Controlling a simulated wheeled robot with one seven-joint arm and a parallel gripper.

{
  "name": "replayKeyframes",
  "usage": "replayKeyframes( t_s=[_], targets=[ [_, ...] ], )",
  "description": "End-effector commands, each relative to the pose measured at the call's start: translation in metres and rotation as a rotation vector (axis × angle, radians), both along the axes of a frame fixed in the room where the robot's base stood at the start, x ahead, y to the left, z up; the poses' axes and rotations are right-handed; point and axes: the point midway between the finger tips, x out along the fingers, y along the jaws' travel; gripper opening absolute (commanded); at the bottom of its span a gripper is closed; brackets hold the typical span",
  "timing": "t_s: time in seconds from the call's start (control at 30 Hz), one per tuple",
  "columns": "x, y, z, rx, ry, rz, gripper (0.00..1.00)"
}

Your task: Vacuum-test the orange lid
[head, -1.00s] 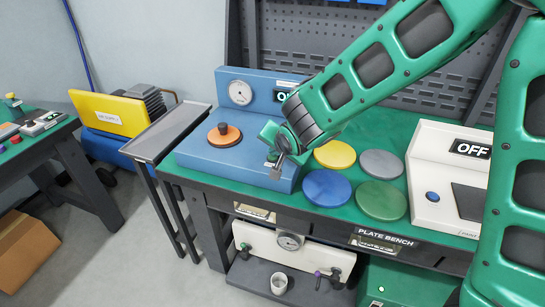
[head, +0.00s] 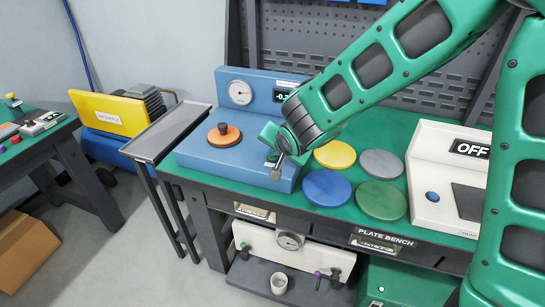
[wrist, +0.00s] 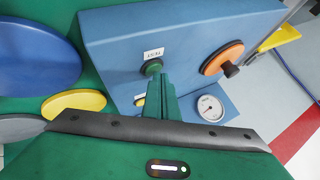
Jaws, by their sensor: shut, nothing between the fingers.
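The orange lid (head: 224,135), a disc with a dark knob, lies flat on the left part of the blue tester (head: 210,155). It also shows in the wrist view (wrist: 222,58). In the head view my gripper (head: 276,158) is over the tester's right front. The tester's display (head: 282,96) shows a negative reading, partly hidden by my arm. The round gauge (head: 240,92) stands beside it.
Yellow (head: 335,154), grey (head: 381,163), blue (head: 326,188) and green (head: 381,200) discs lie right of the tester. A white device (head: 432,172) reading OFF stands further right. A narrow grey tray (head: 172,131) adjoins the bench's left side.

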Motion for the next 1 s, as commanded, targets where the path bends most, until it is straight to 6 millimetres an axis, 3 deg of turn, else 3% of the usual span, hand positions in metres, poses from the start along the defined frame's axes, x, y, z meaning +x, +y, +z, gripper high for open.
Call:
replayKeyframes(
  t_s=[0.6,1.0],
  targets=[
    [0.0,0.0,0.014,0.0,-0.001,0.0,0.0],
    [0.0,0.001,0.047,0.002,-0.003,0.0,0.0]
  ],
)
